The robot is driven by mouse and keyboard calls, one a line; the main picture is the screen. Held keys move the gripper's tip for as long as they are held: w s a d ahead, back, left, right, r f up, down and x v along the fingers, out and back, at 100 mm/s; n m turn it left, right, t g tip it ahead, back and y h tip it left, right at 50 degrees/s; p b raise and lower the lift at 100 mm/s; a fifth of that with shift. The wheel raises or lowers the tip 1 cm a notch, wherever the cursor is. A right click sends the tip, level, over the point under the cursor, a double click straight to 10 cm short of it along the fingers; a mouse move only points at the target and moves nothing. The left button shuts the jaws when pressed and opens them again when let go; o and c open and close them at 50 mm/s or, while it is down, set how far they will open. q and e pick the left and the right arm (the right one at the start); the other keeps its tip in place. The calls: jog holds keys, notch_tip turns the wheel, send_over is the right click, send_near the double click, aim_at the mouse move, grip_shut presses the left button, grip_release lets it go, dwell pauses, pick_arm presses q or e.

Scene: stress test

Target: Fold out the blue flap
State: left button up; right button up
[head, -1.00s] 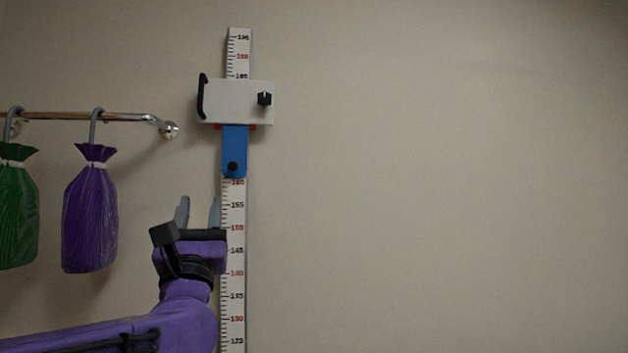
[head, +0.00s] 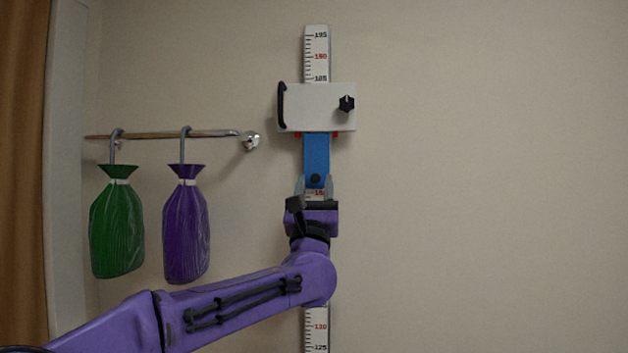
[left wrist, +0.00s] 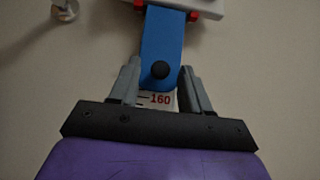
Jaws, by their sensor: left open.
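The blue flap (head: 316,155) hangs straight down, flat along the white measuring scale (head: 317,60), below a light grey slider block (head: 318,107). It has a dark round knob (head: 315,179) near its lower end. My left gripper (head: 315,184) points up, open, at the flap's lower end. In the left wrist view the flap (left wrist: 163,45) and its knob (left wrist: 160,70) show between and just above the fingertips of my left gripper (left wrist: 158,74). I cannot tell if a finger touches the flap. My right gripper is not in view.
A metal rail (head: 170,134) on the left carries a green bag (head: 117,230) and a purple bag (head: 186,232) on hooks. The slider has a black handle and a black knob (head: 346,104). The wall to the right is clear.

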pick_arm(q)
jog(key=shift+s+a, duration=0.15)
jog(key=shift+s, duration=0.15)
jog(key=c, duration=0.5)
grip_shut()
jog(key=shift+s+r+g, duration=0.35)
jog(key=shift+s+g, duration=0.2)
jog(key=shift+g, duration=0.1)
jog(key=shift+s+r+g, duration=0.3)
jog(key=shift+s+g, duration=0.25)
jog(key=shift+g, duration=0.1)
jog(key=shift+s+d+r+g, duration=0.1)
jog(key=shift+s+r+g, duration=0.65)
jog(key=shift+g, duration=0.35)
jog(key=shift+s+d+r+g, duration=0.1)
jog(key=shift+s+r+g, duration=0.6)
jog(key=shift+g, duration=0.4)
